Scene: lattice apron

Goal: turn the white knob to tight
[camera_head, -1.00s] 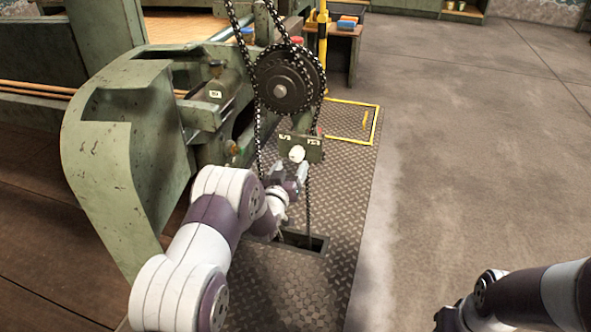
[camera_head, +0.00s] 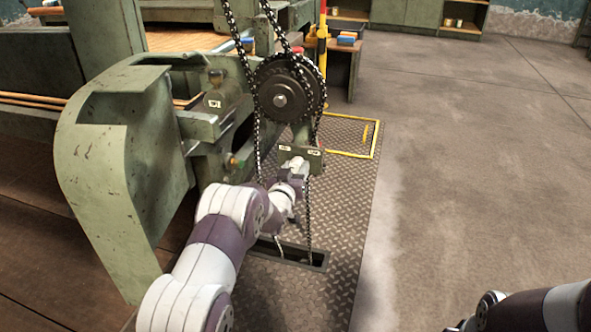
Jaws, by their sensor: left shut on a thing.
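The white knob (camera_head: 297,161) is on the front of a small green plate (camera_head: 314,157) with white labels at its upper corners. The plate sits below the large dark chain sprocket (camera_head: 284,90). My left gripper (camera_head: 295,170) is at the knob and is shut on it. The gripper and wrist cover most of the knob, so which way it points cannot be told. The label writing is too small to read. My right arm shows at the lower right, but its gripper is out of the picture.
Two chains (camera_head: 308,215) hang from the sprocket toward a slot (camera_head: 291,255) in the metal floor plate. The green machine frame (camera_head: 118,170) stands close on the left. A yellow floor outline (camera_head: 352,155) lies behind. The concrete floor (camera_head: 470,170) on the right is clear.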

